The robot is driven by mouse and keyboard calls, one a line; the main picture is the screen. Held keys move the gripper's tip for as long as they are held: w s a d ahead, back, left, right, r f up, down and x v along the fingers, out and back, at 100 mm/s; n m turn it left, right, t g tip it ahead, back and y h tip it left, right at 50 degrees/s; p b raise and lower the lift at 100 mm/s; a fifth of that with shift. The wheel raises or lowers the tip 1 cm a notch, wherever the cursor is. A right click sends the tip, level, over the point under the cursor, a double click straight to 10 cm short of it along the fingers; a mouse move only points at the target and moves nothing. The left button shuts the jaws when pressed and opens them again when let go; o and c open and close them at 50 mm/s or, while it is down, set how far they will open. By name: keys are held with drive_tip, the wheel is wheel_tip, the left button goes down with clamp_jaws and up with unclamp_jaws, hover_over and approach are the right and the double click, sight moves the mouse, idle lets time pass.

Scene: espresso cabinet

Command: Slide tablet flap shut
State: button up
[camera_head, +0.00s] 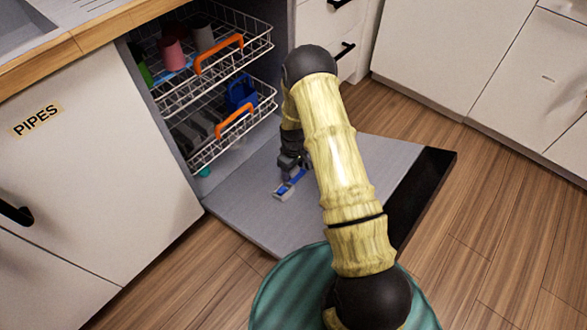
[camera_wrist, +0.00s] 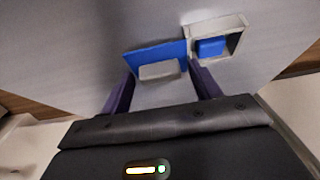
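The tablet flap (camera_wrist: 139,62) is a blue plate with a grey raised grip (camera_wrist: 160,71), on the inner face of the lowered dishwasher door. It sits left of an open, pale-rimmed compartment (camera_wrist: 240,41) in the wrist view, leaving it uncovered. A blue tablet (camera_wrist: 210,46) lies inside. My gripper (camera_wrist: 161,69) is over the flap with its two purple fingers apart, one on each side of the grip. Contact with the flap cannot be told. In the head view my gripper (camera_head: 291,170) is low over the door, partly hidden by my arm; the blue flap shows below it.
The grey dishwasher door (camera_head: 260,222) lies open and flat above the wooden floor. The upper rack (camera_head: 225,62) and lower rack (camera_head: 208,148) hold dishes behind it. A cabinet labelled PIPES (camera_head: 90,170) stands at left. Floor at right is clear.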

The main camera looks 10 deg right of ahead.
drive_tip(key=c, duration=1.2)
drive_tip(key=s+a+p, duration=0.1)
drive_tip(key=a, duration=0.1)
drive_tip(key=s+a+p, duration=0.1)
drive_tip(key=s+a, duration=0.1)
drive_tip(key=s+a+p, duration=0.1)
drive_tip(key=a, duration=0.1)
drive_tip(key=shift+s+a+r, duration=0.1)
drive_tip(key=shift+s+a, duration=0.1)
drive_tip(key=o, duration=1.4)
drive_tip(key=shift+s, duration=0.1)
drive_tip(key=shift+d, duration=0.1)
drive_tip(key=shift+d, duration=0.1)
